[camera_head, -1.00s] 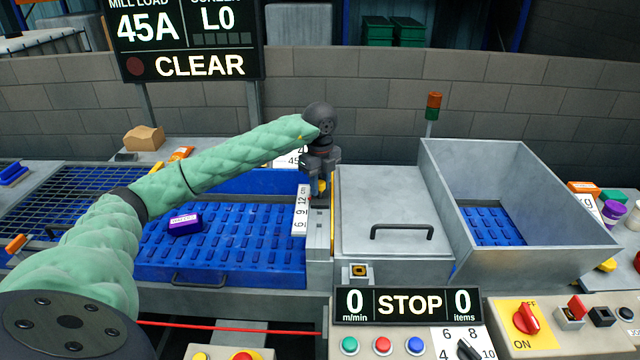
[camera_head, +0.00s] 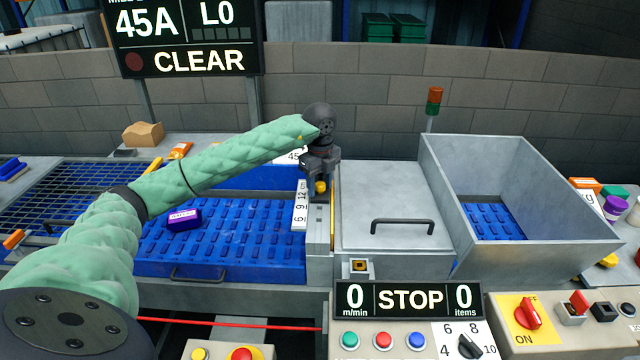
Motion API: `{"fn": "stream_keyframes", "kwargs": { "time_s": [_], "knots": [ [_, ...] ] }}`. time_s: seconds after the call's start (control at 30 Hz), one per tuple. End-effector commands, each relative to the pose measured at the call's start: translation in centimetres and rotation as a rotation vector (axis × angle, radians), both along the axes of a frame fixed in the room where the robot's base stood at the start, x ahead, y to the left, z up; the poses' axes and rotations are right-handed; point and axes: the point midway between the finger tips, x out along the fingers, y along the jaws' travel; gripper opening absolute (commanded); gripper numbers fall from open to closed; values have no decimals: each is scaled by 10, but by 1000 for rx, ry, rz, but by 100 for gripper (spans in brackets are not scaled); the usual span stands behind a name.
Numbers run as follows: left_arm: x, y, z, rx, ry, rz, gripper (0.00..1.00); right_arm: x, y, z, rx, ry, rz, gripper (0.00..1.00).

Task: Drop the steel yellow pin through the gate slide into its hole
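My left gripper (camera_head: 320,184) hangs down over the gate slide (camera_head: 318,226), between the blue belt tray and the grey lidded housing. The yellow head of the steel pin (camera_head: 321,188) shows between its fingertips, and the fingers look shut on it. The pin's shaft and the hole are too small or hidden to make out, so I cannot tell whether the pin is in the hole. A white scale marked 6, 9, 12 cm (camera_head: 300,204) stands just left of the gripper. My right gripper is not in view.
A purple pack (camera_head: 184,219) lies on the blue belt (camera_head: 240,240) at left. The grey housing lid with a black handle (camera_head: 402,225) is right of the gripper, then an open steel hopper (camera_head: 520,238). The control panel with the STOP display (camera_head: 408,303) is in front.

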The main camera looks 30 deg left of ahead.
Motion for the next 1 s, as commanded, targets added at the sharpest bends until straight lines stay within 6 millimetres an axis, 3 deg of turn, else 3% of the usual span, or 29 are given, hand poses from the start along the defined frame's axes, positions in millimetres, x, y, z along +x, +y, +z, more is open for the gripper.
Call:
{"fn": "stream_keyframes", "kwargs": {
  "time_s": [0.37, 0.8, 1.0],
  "knots": [
    [0, 0, 3, 0, -1, 0, 51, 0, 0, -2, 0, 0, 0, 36],
    [1, 0, 60, 1, -1, 1, 51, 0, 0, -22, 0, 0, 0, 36],
    [0, 0, 75, -1, 0, 0, 51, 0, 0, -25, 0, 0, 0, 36]
  ]
}}
